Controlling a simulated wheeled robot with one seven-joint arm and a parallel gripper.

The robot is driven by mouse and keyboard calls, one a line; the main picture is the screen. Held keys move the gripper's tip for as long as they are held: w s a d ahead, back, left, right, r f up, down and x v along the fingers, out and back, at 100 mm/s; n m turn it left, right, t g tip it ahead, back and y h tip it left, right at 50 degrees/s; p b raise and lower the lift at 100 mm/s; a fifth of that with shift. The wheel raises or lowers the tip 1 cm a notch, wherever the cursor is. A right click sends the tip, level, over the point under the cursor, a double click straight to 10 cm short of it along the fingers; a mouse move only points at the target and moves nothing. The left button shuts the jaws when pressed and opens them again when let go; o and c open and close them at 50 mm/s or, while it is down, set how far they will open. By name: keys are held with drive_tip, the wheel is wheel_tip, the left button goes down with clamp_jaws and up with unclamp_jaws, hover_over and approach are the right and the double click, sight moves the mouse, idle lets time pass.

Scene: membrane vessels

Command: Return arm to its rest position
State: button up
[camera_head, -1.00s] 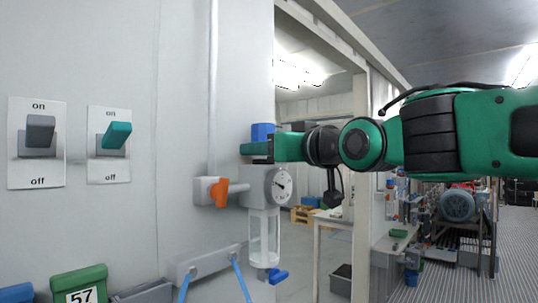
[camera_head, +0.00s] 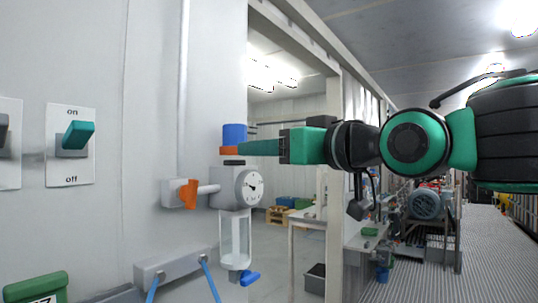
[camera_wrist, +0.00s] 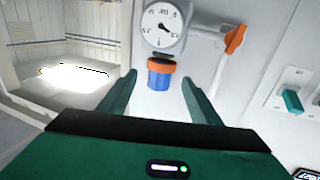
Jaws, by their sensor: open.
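My green gripper (camera_head: 246,148) is on my arm, which reaches in from the right of the head view. Its fingers (camera_wrist: 160,88) are spread open with nothing between them in the wrist view. A blue cap (camera_head: 234,133) with an orange ring (camera_head: 229,150) tops the gauge vessel. In the wrist view the blue cap (camera_wrist: 159,80) and orange ring (camera_wrist: 161,66) appear beyond the fingertips, in the gap between them. In the head view one finger's tip overlaps the orange ring's right edge; contact cannot be told.
A round dial gauge (camera_head: 248,187) and a clear cylinder (camera_head: 235,238) hang below the cap. An orange valve handle (camera_head: 188,194) is to their left. A wall switch with a teal lever (camera_head: 77,135) is further left. A doorway post (camera_head: 334,180) stands behind my arm.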

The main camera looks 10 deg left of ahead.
drive_tip(key=w+d+f+m+h, duration=0.2)
drive_tip(key=w+d+f+h, duration=0.2)
drive_tip(key=d+f, duration=0.4)
drive_tip(key=w+d+f+m+h, duration=0.3)
drive_tip(key=w+d+f, duration=0.1)
drive_tip(key=d+f, duration=0.4)
drive_tip(key=s+d+f+m+g+h, duration=0.1)
drive_tip(key=d+f+m+h, duration=0.15)
drive_tip(key=d+f, duration=0.5)
drive_tip(key=s+d+f+m+g+h, duration=0.1)
drive_tip(key=d+f+h, duration=0.25)
drive_tip(key=d, duration=0.75)
drive_tip(key=s+d+f+m+g+h, duration=0.2)
drive_tip(key=s+d+f+m+g, duration=0.25)
drive_tip(key=s+d+f, duration=0.85)
drive_tip(key=s+d+f+m+g, duration=0.2)
drive_tip(key=s+f, duration=0.1)
drive_tip(key=s, duration=0.4)
drive_tip(key=s+d+f+m+g+y, duration=0.1)
drive_tip(key=s+d+f+g, duration=0.1)
drive_tip(key=s, duration=0.5)
drive_tip(key=shift+s+d+f+m+g, duration=0.35)
drive_tip(key=shift+d+f+m, duration=0.1)
drive_tip(key=shift+f, duration=0.25)
drive_tip(key=shift+w, duration=0.1)
